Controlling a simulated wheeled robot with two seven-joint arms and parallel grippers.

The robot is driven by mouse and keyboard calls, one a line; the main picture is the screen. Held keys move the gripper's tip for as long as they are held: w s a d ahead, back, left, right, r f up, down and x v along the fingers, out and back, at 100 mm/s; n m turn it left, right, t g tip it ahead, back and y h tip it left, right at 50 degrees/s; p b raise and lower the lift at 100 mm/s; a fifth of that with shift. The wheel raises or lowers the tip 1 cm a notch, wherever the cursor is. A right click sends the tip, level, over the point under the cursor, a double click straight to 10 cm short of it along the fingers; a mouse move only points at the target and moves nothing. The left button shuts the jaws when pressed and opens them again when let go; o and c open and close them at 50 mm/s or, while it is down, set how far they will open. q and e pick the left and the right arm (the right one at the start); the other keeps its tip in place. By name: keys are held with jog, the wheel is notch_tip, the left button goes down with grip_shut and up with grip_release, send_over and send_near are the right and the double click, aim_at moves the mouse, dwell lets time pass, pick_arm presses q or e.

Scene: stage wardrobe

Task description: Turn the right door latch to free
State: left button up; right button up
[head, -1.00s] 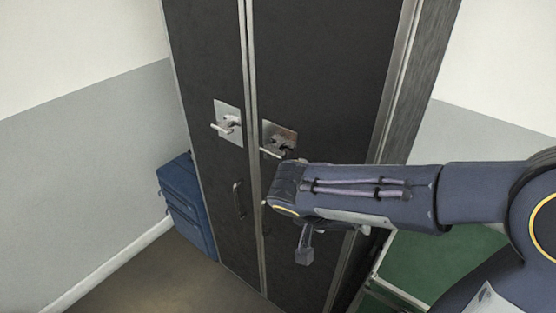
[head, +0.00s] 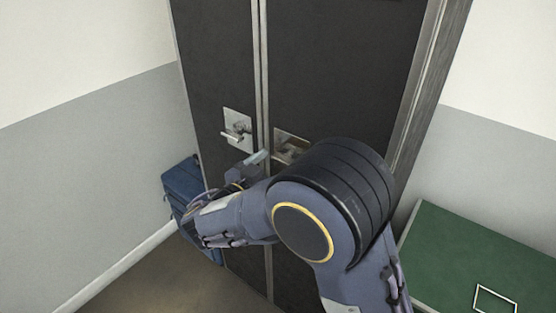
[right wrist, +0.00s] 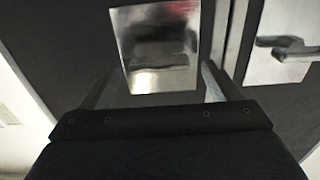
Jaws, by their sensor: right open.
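The right door latch shows as a metal plate (head: 291,146) on the right wardrobe door, partly hidden behind my right arm. In the right wrist view its shiny plate (right wrist: 158,22) lies ahead, between and beyond my fingers; the lever's angle cannot be made out among the reflections. My right gripper (head: 258,158) is at the door seam, close to the lower left of this plate. In the right wrist view the right gripper (right wrist: 158,82) has its fingers wide apart with nothing between them. My left gripper is not in view.
The left door latch (head: 237,131), with its lever, is close beside, on the left door; it also shows in the right wrist view (right wrist: 283,50). A blue suitcase (head: 181,184) stands left of the wardrobe. A green-topped surface (head: 455,255) is at right.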

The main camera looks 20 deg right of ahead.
jog(key=shift+w+d, duration=0.3)
jog(key=shift+d, duration=0.1)
jog(key=shift+c, duration=0.4)
